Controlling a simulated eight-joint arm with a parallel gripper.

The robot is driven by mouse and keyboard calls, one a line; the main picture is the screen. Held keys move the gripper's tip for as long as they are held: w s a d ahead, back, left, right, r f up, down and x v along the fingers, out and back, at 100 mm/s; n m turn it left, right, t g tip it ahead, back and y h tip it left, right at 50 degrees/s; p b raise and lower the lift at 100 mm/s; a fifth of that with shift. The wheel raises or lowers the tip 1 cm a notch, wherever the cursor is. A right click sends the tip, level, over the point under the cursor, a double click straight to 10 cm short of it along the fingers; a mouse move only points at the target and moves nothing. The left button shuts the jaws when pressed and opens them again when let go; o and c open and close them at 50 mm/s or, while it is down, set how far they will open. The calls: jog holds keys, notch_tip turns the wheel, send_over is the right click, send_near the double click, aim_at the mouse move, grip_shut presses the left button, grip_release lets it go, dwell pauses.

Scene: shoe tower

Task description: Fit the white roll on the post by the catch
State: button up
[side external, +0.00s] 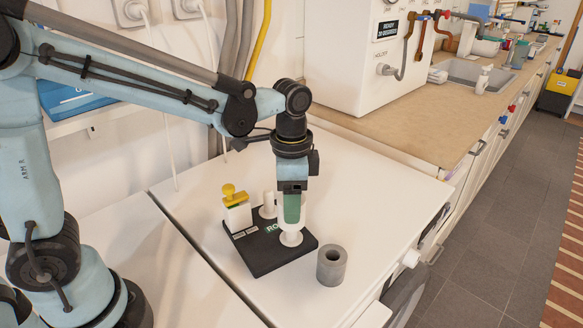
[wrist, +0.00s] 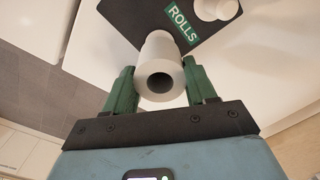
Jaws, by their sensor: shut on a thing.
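My gripper (wrist: 161,90) is shut on the white roll (wrist: 160,52), with a green finger on each side. The roll's open end faces the wrist camera, and I see no post inside the hole. In the side view the gripper (side external: 291,222) is over the near part of the black base (side external: 262,262) marked ROLLS. A white round foot (side external: 291,239) shows just below it; I cannot tell whether the roll touches it. A white post (side external: 268,200) stands bare on a round foot behind, beside the white block with a yellow top, the catch (side external: 234,195).
A grey hollow cylinder (side external: 331,265) stands on the white worktop to the right of the base. The worktop's right edge has a white knob (side external: 411,258). Cables hang on the wall behind. The worktop in front of the base is clear.

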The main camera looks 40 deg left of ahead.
jog(key=shift+r, duration=1.9)
notch_tip(320, 180, up, 5)
send_over(268, 190)
jog(key=shift+f, duration=0.1)
jog(key=shift+f, duration=2.8)
jog(key=shift+f, duration=3.55)
jog(key=o, duration=1.2)
